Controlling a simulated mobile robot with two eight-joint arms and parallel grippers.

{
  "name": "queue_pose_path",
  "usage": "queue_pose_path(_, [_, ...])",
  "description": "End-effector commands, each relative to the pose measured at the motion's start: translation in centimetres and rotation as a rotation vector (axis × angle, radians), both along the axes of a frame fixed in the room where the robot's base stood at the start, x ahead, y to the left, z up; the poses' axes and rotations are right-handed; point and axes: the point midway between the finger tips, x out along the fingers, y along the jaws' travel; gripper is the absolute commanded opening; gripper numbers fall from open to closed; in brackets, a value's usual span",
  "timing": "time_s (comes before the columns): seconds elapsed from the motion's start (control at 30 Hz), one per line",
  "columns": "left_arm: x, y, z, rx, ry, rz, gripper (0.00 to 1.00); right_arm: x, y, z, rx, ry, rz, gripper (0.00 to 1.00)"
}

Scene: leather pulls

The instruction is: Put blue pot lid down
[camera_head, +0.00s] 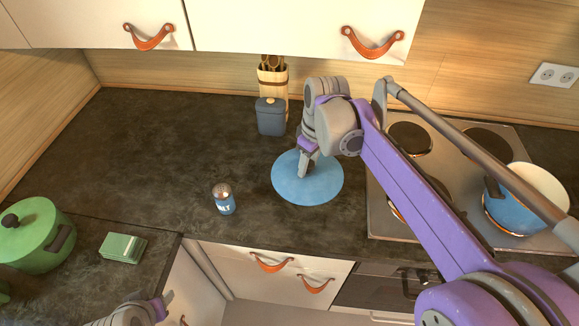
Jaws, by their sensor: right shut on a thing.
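The blue pot lid (310,190) is a flat round disc at the middle of the counter, left of the stove. My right gripper (304,168) points down at its centre and is shut on it, hiding the grip point. I cannot tell whether the lid touches the counter or hangs just above it. The blue pot (515,215) stands uncovered on the right of the stove. My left gripper (166,304) shows only partly at the bottom edge, away from the lid; its opening is unclear.
A salt shaker (223,200) stands left of the lid. A dark blue canister (271,117) and a utensil holder (273,80) stand behind it. The stove (383,214) lies to the right. A green pot (36,236) and green box (122,248) are at left. The back-left counter is clear.

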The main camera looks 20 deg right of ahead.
Motion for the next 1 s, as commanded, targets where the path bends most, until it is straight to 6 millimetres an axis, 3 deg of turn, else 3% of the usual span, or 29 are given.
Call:
queue_pose_path(0.1, [-0.1,0.0,-0.3,0.000,0.002,0.000,0.50,0.0,0.0,-2.4,0.000,0.001,0.000,0.00])
queue_pose_path(0.53, [-0.3,0.0,-0.7,0.000,0.005,0.000,0.50,0.0,0.0,-7.7,0.000,0.000,0.000,0.00])
queue_pose_path(0.97, [-0.4,0.0,-1.0,0.000,0.007,0.000,0.50,0.0,0.0,-8.5,0.000,0.001,0.000,0.00])
queue_pose_path(1.0, [-0.4,0.0,-1.1,0.000,0.008,0.000,0.50,0.0,0.0,-8.5,0.000,0.001,0.000,0.44])
